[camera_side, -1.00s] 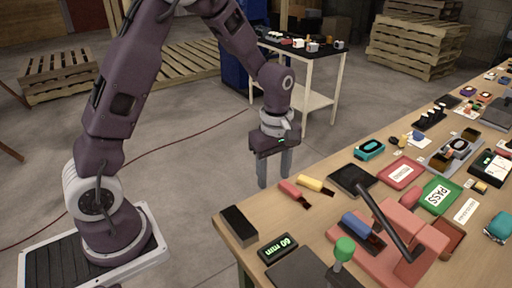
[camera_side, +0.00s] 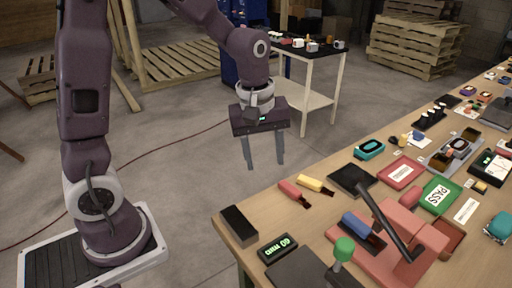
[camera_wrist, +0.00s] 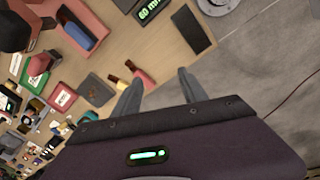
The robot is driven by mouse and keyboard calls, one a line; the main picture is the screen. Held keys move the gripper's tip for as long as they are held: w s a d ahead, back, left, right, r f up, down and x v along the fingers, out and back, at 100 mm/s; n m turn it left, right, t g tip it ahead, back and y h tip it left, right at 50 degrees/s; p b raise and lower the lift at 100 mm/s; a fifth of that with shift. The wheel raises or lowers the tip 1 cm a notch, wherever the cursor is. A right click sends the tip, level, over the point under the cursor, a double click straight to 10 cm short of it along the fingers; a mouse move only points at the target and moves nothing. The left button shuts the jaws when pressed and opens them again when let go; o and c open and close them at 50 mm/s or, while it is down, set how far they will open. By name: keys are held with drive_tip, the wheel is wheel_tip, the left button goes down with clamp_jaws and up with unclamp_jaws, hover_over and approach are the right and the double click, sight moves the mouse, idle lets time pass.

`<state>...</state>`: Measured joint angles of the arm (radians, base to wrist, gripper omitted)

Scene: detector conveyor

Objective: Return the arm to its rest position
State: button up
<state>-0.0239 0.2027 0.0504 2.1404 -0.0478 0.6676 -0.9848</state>
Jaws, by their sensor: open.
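My gripper (camera_side: 264,163) hangs in the air left of the table's edge in the side view, fingers pointing down and spread apart, with nothing between them. In the wrist view the two fingers of my gripper (camera_wrist: 160,90) stand apart over the table edge and the grey floor. My arm's upper part rises almost upright from its base, and the forearm slopes down to the right toward the gripper.
The wooden table (camera_side: 316,218) holds a red block (camera_side: 290,190), a yellow block (camera_side: 310,183), a display reading 60 mm (camera_side: 278,247), a green PASS tray (camera_side: 437,196), a red tray (camera_side: 400,173) and a red fixture (camera_side: 411,232). A side table (camera_side: 337,90) stands behind.

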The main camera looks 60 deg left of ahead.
drive_tip(key=s+d+r+m+t, duration=0.1)
drive_tip(key=s+r+m+t, duration=0.1)
drive_tip(key=s+r+m, duration=0.3)
drive_tip(key=s+r+m+t, duration=0.2)
drive_tip(key=s+r+m, duration=0.2)
drive_tip(key=s+m, duration=0.3)
drive_tip(key=s, duration=0.5)
drive_tip(key=shift+s+d+r+m, duration=0.3)
drive_tip(key=shift+s+d+r, duration=0.05)
drive_tip(key=shift+r, duration=0.05)
